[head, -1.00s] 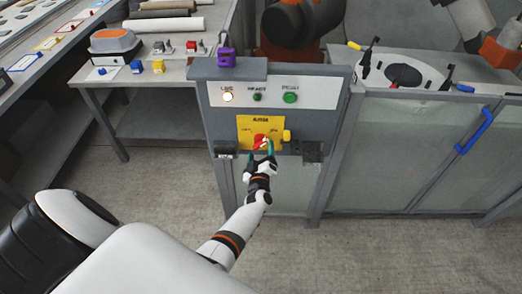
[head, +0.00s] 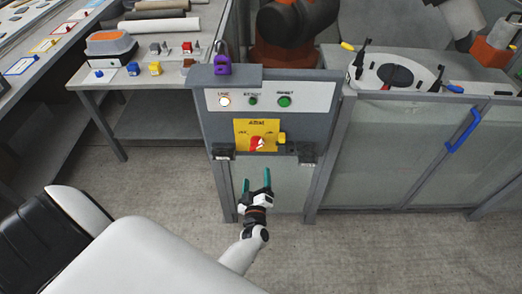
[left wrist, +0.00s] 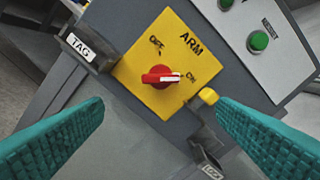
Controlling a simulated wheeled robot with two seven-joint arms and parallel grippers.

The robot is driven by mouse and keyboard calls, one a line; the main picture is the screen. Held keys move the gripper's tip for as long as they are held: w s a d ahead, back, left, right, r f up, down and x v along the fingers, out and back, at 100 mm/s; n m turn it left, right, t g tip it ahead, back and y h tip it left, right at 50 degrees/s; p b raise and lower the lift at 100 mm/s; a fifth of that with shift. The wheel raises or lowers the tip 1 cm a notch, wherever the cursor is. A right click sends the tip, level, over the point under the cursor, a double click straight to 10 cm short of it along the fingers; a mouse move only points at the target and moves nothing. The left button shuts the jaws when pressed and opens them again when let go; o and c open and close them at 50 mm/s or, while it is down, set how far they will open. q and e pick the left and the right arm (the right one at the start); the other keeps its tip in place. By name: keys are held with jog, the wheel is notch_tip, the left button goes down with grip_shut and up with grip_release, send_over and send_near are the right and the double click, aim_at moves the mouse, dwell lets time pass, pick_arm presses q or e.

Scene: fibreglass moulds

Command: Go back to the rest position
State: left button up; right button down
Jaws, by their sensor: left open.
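My left gripper (head: 256,182) is open and empty, below and in front of the control panel (head: 222,88). Its two green fingers show at both sides of the left wrist view (left wrist: 160,130). The red rotary switch (head: 257,143) sits on the yellow ARM plate (head: 243,128), clear of the fingers. In the left wrist view the red knob (left wrist: 160,77) has its white mark towards the ON side. My right gripper is not in view.
A purple padlock (head: 222,64) stands on the panel's top ledge. White and green lights line the panel. A fenced cell with a blue handle (head: 463,130) is at the right. A side table (head: 150,82) holds small blocks at the left. The floor in front is clear.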

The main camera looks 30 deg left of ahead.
pick_arm(q)
jog(key=s+d+f+m+g+h+b, duration=0.1)
jog(key=s+d+f+m+g+h, duration=0.15)
jog(key=s+f+m, duration=0.4)
jog(key=s+d+f+m+g+h+b, duration=0.1)
jog(key=s+d+f+h, duration=0.3)
jog(key=f, duration=0.6)
jog(key=s+d+f+m+g+h+b, duration=0.1)
jog(key=s+d+f+m+g+h, duration=0.2)
jog(key=s+f, duration=0.4)
jog(key=s+a+f+m+g, duration=0.1)
jog(key=s+f+m+g, duration=0.2)
jog(key=s, duration=0.9)
jog(key=s+a+f+m+g, duration=0.1)
jog(key=s+f+m+g, duration=0.3)
jog(key=s+f, duration=0.4)
jog(key=s+b, duration=0.1)
jog(key=s, duration=0.3)
jog(key=shift+a+f+g, duration=0.15)
jog(key=shift+a+g, duration=0.2)
jog(key=shift+w, duration=0.1)
